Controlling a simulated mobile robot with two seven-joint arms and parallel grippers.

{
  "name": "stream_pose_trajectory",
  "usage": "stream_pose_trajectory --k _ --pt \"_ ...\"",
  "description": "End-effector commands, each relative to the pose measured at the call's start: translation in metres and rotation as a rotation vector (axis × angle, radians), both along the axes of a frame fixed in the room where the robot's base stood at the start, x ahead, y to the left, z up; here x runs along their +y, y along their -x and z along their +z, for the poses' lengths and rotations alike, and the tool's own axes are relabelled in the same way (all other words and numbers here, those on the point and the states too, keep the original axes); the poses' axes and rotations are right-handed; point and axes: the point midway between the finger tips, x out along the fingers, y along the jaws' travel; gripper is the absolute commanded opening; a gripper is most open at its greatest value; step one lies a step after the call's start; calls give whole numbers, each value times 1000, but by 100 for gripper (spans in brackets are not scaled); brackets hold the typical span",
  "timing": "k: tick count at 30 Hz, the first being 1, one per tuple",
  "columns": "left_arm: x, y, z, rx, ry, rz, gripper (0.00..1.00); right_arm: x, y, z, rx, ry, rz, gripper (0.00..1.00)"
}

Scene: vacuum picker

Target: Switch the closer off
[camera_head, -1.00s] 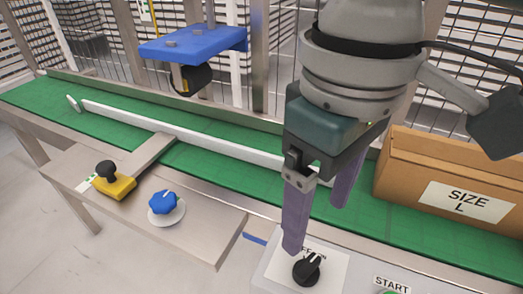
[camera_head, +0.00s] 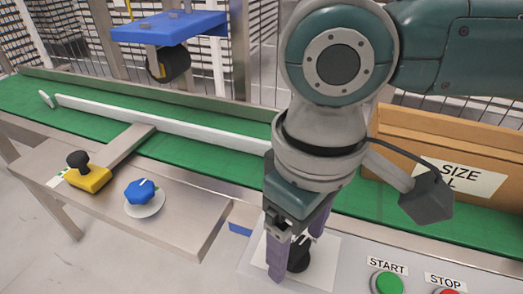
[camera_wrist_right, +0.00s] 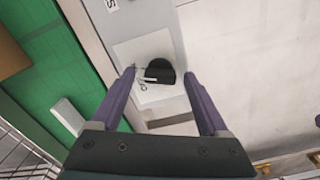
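The black rotary knob (camera_head: 299,254) sits on a white label plate (camera_head: 322,268) on the grey control panel. My right gripper (camera_head: 297,262) is just above and around it, pointing down, with one purple finger at the knob's left and the other partly behind it. In the right wrist view the knob (camera_wrist_right: 160,72) lies between and just beyond the open fingertips (camera_wrist_right: 163,75), with a gap on both sides. The gripper and arm hide most of the label's text. My left gripper is not in view.
The green START button (camera_head: 387,283) and red STOP button (camera_head: 449,291) are right of the knob. A SIZE L carton (camera_head: 400,140) stands on the green conveyor (camera_head: 215,172) behind. A blue knob (camera_head: 140,190) and yellow-based black handle (camera_head: 86,172) are on the left shelf.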

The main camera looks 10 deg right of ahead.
Motion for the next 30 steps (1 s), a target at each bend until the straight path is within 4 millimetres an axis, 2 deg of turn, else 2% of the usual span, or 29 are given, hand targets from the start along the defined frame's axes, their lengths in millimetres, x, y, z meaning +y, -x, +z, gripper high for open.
stream_pose_trajectory --k 2,20,30 --pt "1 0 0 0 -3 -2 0 0 0 0 0 0 0 68" --pt "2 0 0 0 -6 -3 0 0 0 0 -1 -1 0 0" --pt "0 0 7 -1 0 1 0 1 0 3 1 -2 34 0"
